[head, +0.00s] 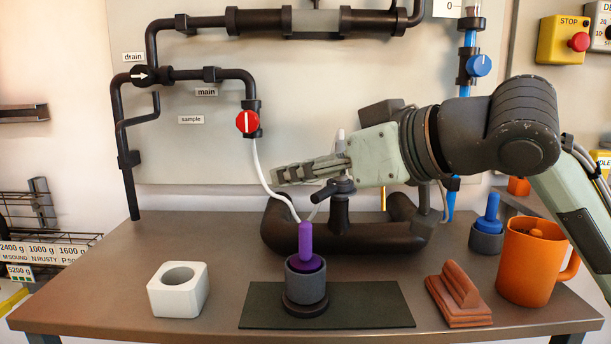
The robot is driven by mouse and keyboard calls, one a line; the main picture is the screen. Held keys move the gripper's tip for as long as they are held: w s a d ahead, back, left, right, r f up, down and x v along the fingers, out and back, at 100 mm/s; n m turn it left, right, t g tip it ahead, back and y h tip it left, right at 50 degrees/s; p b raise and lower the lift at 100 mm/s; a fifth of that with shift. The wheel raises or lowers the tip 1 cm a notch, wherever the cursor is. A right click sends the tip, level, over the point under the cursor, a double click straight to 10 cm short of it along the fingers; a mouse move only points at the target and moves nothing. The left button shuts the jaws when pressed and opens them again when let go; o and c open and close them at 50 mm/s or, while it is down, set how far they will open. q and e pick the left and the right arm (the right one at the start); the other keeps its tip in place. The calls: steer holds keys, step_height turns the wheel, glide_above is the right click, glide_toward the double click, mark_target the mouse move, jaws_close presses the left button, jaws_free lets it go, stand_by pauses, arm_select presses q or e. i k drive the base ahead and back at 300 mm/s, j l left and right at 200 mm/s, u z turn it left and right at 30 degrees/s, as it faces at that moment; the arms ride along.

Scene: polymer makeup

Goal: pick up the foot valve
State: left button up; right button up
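No part is labelled as the foot valve, so I cannot tell for certain which one it is. A purple-handled plug (305,241) stands upright in a grey cup (306,286) on a round dark base, on the dark mat (380,306). A similar blue-handled plug (491,212) stands in a grey cup (486,241) at the back right. My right gripper (282,174) points left, above and behind the purple plug, apart from it. Its fingers show side-on, so their opening is unclear. No object shows in them. My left gripper is out of view.
A white block with a round hole (178,289) stands left of the mat. A brown stepped block (458,296) and an orange mug (530,262) stand on the right. A thick dark curved pipe (277,232) lies behind the mat. The table's front left is clear.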

mark_target(304, 296)
steer(key=k+l, duration=0.35)
steer(key=l, duration=0.2)
steer(key=k+l, duration=0.35)
steer(key=l, duration=0.15)
